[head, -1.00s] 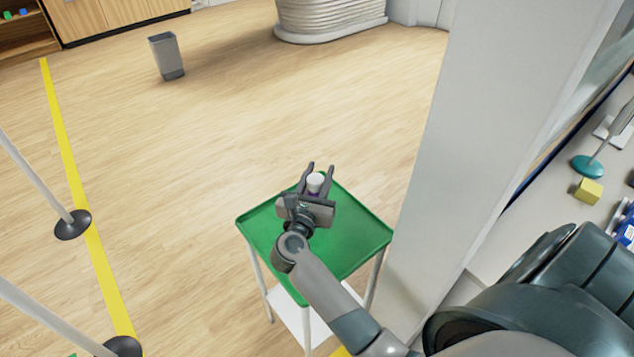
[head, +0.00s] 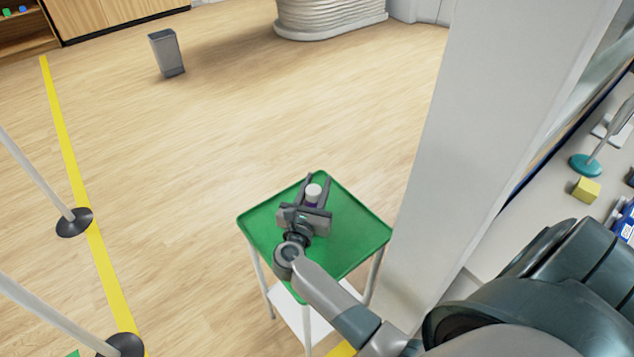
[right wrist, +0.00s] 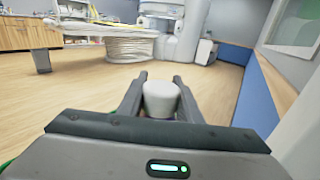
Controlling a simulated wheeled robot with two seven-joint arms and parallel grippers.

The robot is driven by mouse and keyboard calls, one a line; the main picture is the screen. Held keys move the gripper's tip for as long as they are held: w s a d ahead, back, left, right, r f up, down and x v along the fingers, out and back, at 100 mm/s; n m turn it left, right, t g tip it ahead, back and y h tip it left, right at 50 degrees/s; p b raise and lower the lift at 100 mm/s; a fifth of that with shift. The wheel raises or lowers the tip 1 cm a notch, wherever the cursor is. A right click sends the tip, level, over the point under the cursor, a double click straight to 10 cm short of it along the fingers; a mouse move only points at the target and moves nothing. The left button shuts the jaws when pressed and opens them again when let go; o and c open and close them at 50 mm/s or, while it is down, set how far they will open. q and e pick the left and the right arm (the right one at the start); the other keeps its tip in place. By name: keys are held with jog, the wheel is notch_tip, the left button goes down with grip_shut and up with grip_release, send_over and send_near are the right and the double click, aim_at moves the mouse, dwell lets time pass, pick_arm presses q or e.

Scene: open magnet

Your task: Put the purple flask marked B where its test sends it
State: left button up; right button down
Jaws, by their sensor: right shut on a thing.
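The purple flask (head: 312,199) with a white cap is between the fingers of my right gripper (head: 316,186), over the green tray table (head: 357,233). The gripper is shut on it. In the right wrist view the white cap (right wrist: 160,98) shows between the two fingers (right wrist: 157,84); the flask's body is mostly hidden by the gripper. The letter on the flask cannot be read. I cannot tell whether the flask's base touches the green top. My left gripper is not in view.
A white pillar (head: 465,150) stands right of the green table. A counter at right holds a yellow block (head: 586,189) and a teal-based stand (head: 585,165). Posts with black bases (head: 74,222) stand along a yellow floor line at left. A grey bin (head: 167,54) stands farther off on open floor.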

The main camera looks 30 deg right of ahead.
aim_at(311, 200)
jog(key=c, duration=1.3)
grip_release()
jog(key=shift+s+a+f, duration=0.1)
jog(key=shift+s+a, duration=0.1)
jog(key=shift+a, duration=0.1)
jog(key=b+v, duration=0.4)
jog(key=v, duration=0.6)
jog(key=shift+a, duration=0.1)
jog(key=shift+s+a+r, duration=0.2)
jog(key=shift+s+a, duration=0.2)
